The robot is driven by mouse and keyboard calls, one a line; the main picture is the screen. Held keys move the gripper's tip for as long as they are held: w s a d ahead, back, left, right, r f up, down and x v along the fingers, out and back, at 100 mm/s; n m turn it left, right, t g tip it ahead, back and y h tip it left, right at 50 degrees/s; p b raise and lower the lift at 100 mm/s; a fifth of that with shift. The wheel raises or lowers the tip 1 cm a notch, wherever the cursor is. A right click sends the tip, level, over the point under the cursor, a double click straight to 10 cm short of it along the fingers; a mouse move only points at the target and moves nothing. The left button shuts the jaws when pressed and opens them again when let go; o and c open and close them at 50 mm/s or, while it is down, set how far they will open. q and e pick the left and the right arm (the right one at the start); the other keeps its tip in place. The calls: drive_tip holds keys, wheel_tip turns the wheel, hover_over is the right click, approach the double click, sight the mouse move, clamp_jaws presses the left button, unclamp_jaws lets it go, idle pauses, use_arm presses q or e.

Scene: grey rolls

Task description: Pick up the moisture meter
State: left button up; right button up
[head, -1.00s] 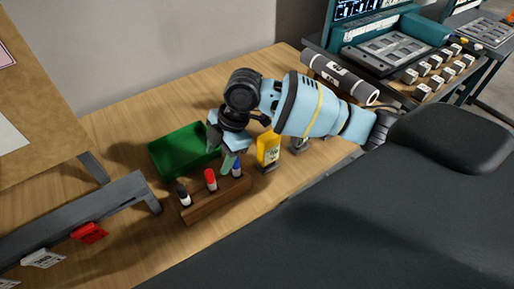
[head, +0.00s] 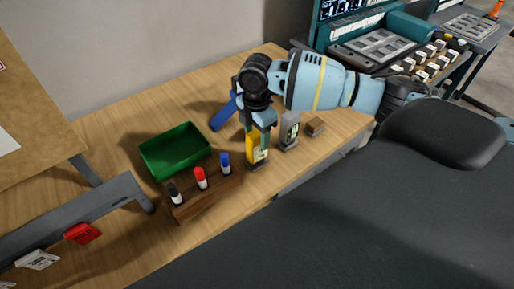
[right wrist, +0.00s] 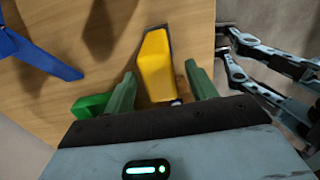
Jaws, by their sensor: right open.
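A yellow handheld device with a display (head: 258,154), which I take to be the moisture meter, stands upright on the wooden bench. My right gripper (head: 258,132) is right above it, pointing down, and hides its top in the head view. In the right wrist view the yellow device (right wrist: 156,65) lies between the two green-grey fingers of the right gripper (right wrist: 162,88). The fingers are open, with a gap visible on both sides. I cannot tell how far down the fingers reach along it. My left gripper is not in view.
A grey handheld device (head: 290,131) and a small brown block (head: 315,126) stand to the right. A wooden holder (head: 204,199) with three markers is at the left, with a green tray (head: 175,150) behind it. A blue object (head: 223,115) lies behind the gripper.

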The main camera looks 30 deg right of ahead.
sight(257, 149)
drive_tip(key=shift+d+f, duration=0.1)
drive_tip(key=shift+f, duration=2.55)
drive_tip(key=shift+c, duration=0.2)
drive_tip(key=shift+r, duration=0.1)
clamp_jaws()
